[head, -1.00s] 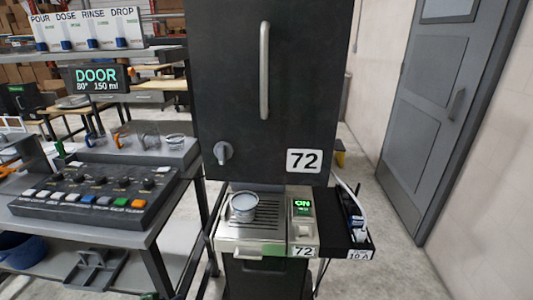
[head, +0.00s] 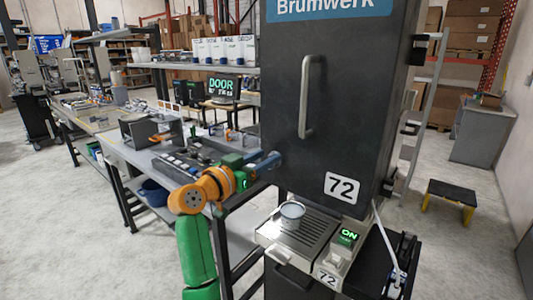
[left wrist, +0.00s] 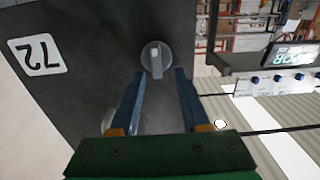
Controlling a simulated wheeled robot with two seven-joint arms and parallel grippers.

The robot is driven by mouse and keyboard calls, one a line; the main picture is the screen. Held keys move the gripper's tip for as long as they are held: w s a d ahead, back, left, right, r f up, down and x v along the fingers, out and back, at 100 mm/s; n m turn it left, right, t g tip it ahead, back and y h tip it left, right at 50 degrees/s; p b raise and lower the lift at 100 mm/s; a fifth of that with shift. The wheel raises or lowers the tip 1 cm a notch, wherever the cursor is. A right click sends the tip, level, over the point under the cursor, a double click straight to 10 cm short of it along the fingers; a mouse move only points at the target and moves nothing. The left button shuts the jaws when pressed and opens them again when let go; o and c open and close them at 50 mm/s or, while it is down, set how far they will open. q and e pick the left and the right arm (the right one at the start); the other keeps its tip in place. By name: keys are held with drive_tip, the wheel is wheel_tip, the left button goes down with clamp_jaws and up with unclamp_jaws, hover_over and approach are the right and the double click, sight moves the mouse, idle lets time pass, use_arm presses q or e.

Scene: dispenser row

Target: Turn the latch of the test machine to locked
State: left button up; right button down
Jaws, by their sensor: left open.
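The test machine is the tall black cabinet (head: 330,110) marked 72, with a shut-looking door and a long grey handle (head: 306,97). Its latch is a round grey knob with a raised bar, seen in the left wrist view (left wrist: 155,58). The bar runs nearly upright in that picture. In the head view my left gripper hides most of the latch. My left gripper (head: 268,161) is open and points at the latch; its blue fingers also show in the left wrist view (left wrist: 160,76). The knob lies just beyond the fingertips, between them in the picture; contact cannot be told. My right gripper is out of view.
The floor at right is mostly clear.

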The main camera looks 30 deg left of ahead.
use_arm(q)
drive_tip(key=shift+w+d, duration=0.1)
drive_tip(key=shift+d, duration=0.2)
drive_tip(key=shift+a, duration=0.1)
clamp_jaws()
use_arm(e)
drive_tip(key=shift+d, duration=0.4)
